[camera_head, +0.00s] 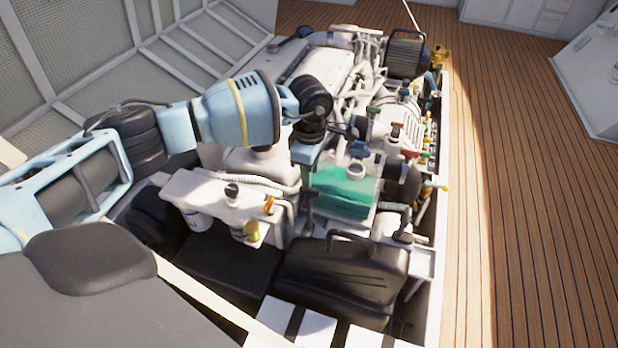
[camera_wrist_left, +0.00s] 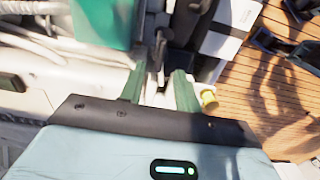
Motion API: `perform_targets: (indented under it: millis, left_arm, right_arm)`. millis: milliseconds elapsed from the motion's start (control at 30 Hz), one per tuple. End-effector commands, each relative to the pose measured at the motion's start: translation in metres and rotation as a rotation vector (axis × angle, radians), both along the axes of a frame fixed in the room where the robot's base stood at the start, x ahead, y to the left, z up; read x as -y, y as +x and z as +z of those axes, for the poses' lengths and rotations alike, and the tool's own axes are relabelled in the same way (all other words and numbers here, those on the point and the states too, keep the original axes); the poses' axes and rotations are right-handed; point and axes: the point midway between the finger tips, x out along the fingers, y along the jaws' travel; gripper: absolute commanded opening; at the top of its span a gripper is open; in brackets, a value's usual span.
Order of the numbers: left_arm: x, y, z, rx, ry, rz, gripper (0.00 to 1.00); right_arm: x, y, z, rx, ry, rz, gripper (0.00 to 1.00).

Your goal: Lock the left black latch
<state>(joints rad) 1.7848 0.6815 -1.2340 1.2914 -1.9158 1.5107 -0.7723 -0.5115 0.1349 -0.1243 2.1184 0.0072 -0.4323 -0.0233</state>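My left gripper (camera_head: 306,165) reaches down into the engine hatch, just left of a green-topped box (camera_head: 340,190). In the left wrist view its two green fingers (camera_wrist_left: 158,78) stand apart, with a gap between them. A narrow dark part (camera_wrist_left: 160,46), perhaps the black latch, shows just beyond that gap; I cannot tell whether the fingers touch it. I cannot clearly pick out the left black latch in the head view, where the wrist and gripper cover part of that area. My right gripper is not in view.
A black case (camera_head: 345,270) with a handle lies in front of the gripper. White tanks with an orange valve (camera_head: 269,205) and a yellow valve (camera_head: 251,230) stand to the left. Pipes and a dark motor (camera_head: 407,55) crowd the back. The wooden deck (camera_head: 520,200) at right is clear.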

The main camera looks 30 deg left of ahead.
Motion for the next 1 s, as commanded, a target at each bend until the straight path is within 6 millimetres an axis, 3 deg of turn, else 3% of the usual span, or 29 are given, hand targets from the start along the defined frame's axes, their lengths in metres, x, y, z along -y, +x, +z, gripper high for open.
perform_targets:
  millis: [100, 333, 833, 1000]
  left_arm:
    - [0.000, 0.000, 0.017, 0.002, -0.001, 0.000, 0.33]
    - [0.000, 0.000, 0.027, -0.001, 0.000, 0.000, 0.33]
    - [0.001, -0.001, 0.025, -0.002, -0.004, -0.001, 0.33]
    - [0.030, -0.014, 0.004, -0.027, -0.098, -0.002, 0.33]
  right_arm:
    - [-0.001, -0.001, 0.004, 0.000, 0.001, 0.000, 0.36]
    - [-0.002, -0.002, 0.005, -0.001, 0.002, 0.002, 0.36]
    - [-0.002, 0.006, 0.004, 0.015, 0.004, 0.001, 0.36]
    - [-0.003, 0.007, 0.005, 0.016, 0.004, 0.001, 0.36]
